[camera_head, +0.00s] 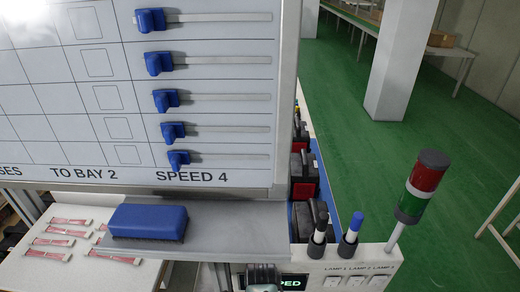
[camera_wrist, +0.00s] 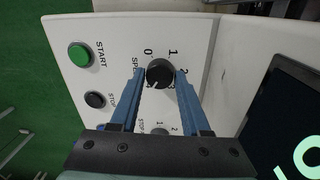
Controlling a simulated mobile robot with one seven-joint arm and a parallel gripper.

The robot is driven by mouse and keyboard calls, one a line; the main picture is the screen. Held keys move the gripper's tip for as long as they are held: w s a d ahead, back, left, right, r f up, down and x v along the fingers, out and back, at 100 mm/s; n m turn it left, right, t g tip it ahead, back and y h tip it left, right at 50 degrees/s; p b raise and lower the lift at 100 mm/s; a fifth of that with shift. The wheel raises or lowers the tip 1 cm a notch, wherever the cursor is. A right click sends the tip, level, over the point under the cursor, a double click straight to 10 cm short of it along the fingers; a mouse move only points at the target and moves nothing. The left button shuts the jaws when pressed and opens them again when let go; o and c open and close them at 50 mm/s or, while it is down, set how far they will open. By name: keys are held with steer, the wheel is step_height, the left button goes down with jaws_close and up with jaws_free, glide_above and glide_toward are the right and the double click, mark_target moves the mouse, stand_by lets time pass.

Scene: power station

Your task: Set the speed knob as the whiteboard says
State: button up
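The whiteboard (camera_head: 90,110) in the head view reads "SPEED 4" at the lower right, beside "TO BAY 2". In the wrist view, the round black speed knob (camera_wrist: 160,73) sits on a pale panel (camera_wrist: 112,75). Figures 0, 1 and 2 show around it; others are partly hidden. A small light mark shows at the knob's lower left edge, but I cannot read its setting surely. My gripper (camera_wrist: 160,74) is open, with one blue finger on each side of the knob; I cannot tell whether they touch it.
A green START button (camera_wrist: 81,55) and a black STOP button (camera_wrist: 95,100) are left of the knob. A second, smaller dial (camera_wrist: 160,132) lies below, partly hidden by my gripper. A dark screen (camera_wrist: 285,125) stands right. A signal lamp (camera_head: 423,185) rises from the console.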

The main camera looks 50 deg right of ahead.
steer(key=o, duration=0.3)
steer(key=r, duration=1.2)
steer(key=shift+w+d+b, duration=0.2)
steer(key=shift+d+b, duration=0.1)
